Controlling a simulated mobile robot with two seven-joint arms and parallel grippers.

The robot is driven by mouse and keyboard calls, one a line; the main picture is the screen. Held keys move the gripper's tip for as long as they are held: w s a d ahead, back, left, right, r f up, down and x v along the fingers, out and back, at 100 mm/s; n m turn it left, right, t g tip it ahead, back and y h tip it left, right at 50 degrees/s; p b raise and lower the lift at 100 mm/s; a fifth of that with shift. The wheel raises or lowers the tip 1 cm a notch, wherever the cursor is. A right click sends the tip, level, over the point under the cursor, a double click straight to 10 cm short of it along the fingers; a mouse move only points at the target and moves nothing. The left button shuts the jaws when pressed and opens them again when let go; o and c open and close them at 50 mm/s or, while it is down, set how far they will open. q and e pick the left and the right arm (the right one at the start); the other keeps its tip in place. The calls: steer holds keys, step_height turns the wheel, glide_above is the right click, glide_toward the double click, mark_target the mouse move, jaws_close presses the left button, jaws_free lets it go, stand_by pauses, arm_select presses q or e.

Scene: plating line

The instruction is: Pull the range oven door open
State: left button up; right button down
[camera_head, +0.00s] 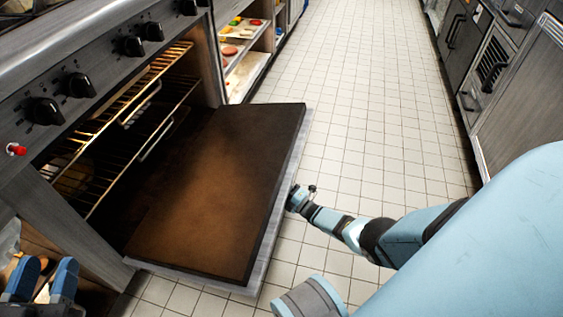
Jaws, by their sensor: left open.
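The range oven door (215,195) is folded down and stands wide open, its dark brown inner face turned up and its pale metal edge toward the aisle. The oven cavity (140,125) with its wire racks is exposed. My right arm reaches in from the right, and its gripper (297,196) is at the door's outer edge. Its fingers are small and partly hidden by the edge, and the door handle is out of sight, so I cannot tell whether it grips. My left gripper (45,268) is at the bottom left corner, its two blue fingers apart and empty, clear of the door.
Black knobs (80,86) and a red button (16,149) are on the range front. Shelves with food trays (245,30) stand beyond the oven. The tiled aisle (360,110) is clear. Steel cabinets (520,90) line the right side.

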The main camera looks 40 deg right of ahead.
steer(key=shift+w+a+r, duration=0.15)
steer(key=shift+w+a, duration=0.15)
steer(key=shift+a, duration=0.15)
steer(key=c, duration=0.9)
jaws_free()
arm_select(q)
steer(key=shift+a, duration=0.1)
arm_select(e)
steer(key=shift+o, duration=0.2)
arm_select(q)
steer(key=shift+r, duration=0.1)
arm_select(e)
steer(key=shift+s+d+f, duration=0.2)
steer(key=shift+d, duration=0.15)
steer(key=shift+s+d, duration=0.1)
steer(key=shift+s, duration=0.25)
arm_select(q)
steer(key=shift+s+d+f+n+g+p, duration=0.25)
steer(key=shift+s+d+n+g+p, duration=0.2)
steer(key=shift+n+p, duration=0.65)
arm_select(e)
steer(key=v, duration=1.3)
steer(key=shift+s, duration=0.1)
